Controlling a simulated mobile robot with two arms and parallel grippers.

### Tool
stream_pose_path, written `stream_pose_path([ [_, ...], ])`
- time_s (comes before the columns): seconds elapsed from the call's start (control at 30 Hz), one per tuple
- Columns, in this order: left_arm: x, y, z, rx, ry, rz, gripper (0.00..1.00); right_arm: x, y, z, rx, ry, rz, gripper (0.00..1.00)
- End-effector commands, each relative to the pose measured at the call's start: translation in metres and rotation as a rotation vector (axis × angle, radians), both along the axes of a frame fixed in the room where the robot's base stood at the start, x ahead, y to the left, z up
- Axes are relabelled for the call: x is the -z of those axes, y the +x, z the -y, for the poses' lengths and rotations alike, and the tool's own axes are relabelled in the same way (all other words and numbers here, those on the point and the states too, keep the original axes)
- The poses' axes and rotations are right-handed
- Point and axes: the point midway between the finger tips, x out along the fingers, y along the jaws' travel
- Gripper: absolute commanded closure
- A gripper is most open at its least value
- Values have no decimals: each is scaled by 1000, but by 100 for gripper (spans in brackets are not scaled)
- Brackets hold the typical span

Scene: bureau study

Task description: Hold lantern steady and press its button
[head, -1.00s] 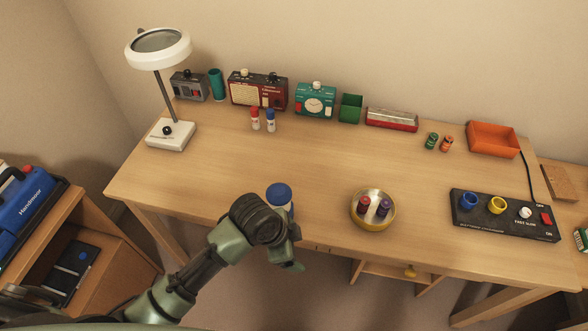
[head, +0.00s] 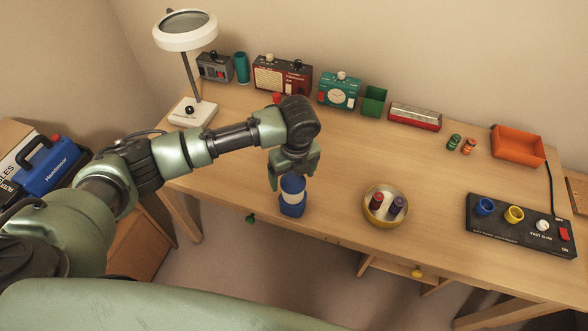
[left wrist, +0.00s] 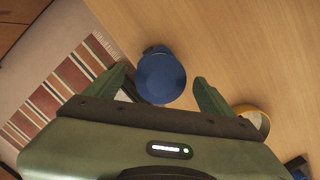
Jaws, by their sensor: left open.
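A small blue cylinder with a white band (head: 292,198), apparently the lantern, stands upright near the desk's front edge. Its round blue top shows in the left wrist view (left wrist: 161,78). My left gripper (head: 292,174) is open just above it, pointing down. In the left wrist view the two green fingers (left wrist: 160,92) lie on either side of the blue top, with a gap visible at the right finger. No button can be made out on it. My right gripper is not in view.
A round brass dish (head: 385,208) holding small cylinders sits to the right. A black control panel (head: 520,228) lies at the far right. A magnifier lamp (head: 190,112) and several radios stand at the back. The desk's middle (head: 370,150) is clear.

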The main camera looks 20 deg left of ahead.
Motion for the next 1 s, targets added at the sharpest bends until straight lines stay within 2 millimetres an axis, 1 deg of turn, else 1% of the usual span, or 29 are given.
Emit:
stream_pose_path([
  [0.1, 18, 1, -1, -2, 1, -3, 17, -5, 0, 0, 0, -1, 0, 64],
  [0.3, 41, 4, -3, -2, -1, -1, 17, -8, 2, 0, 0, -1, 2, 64],
  [0.43, 48, 4, -4, -2, -1, 1, 17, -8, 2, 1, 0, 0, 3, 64],
  [0.67, 49, 5, -3, -1, -2, 1, 17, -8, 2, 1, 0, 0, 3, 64],
  [0.7, 49, 4, -3, -1, -2, 2, 19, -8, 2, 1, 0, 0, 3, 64],
  [0.77, 49, 5, -3, -1, -2, 2, 36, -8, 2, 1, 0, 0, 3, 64],
  [0.8, 49, 5, -3, -1, -2, 2, 47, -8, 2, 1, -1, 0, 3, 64],
  [0.87, 49, 5, -3, -2, -2, 2, 64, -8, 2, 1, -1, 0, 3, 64],
  [0.9, 49, 5, -3, -2, -2, 2, 75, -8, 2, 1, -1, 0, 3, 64],
  [1.0, 49, 5, -3, -2, -2, 2, 100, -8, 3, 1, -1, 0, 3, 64],
])
